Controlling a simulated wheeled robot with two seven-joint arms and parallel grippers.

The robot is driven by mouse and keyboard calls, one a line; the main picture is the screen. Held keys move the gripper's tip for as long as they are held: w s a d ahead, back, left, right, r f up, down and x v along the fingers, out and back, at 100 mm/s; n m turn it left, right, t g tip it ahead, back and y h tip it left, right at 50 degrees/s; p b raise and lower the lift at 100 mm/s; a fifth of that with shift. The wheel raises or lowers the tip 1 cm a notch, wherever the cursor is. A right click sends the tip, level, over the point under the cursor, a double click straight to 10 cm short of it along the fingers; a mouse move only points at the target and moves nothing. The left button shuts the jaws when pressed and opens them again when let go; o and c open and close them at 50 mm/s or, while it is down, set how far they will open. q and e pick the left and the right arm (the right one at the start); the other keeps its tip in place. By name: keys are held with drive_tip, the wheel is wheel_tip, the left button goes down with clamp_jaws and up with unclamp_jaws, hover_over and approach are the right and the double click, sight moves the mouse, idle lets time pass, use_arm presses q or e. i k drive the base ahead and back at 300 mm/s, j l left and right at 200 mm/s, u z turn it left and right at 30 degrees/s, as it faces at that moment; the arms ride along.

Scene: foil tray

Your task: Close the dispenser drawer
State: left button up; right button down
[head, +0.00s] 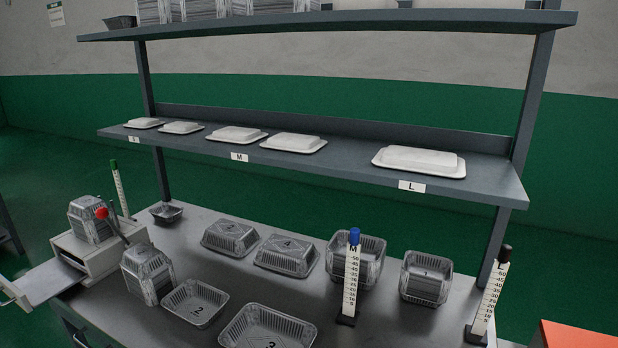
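The dispenser (103,257) is a pale box at the left end of the metal table, with a red-knobbed lever (101,213) and a stack of foil trays (88,220) on top. Its drawer (42,281) is pulled out toward the left, a flat light plate that sticks out past the table's edge. A pale handle-like end (12,293) shows at the drawer's outer side, near the picture's left edge. The drawer looks empty. Neither of my grippers shows in the head view.
Foil tray stacks (147,272) and single trays (195,303) stand close to the dispenser. Marked height gauges (350,285) stand upright on the table (130,323). A shelf (350,165) with lidded white trays hangs above. An orange object (578,336) is at lower right.

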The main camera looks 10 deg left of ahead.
sight(37, 287)
drive_tip(key=u, duration=1.9)
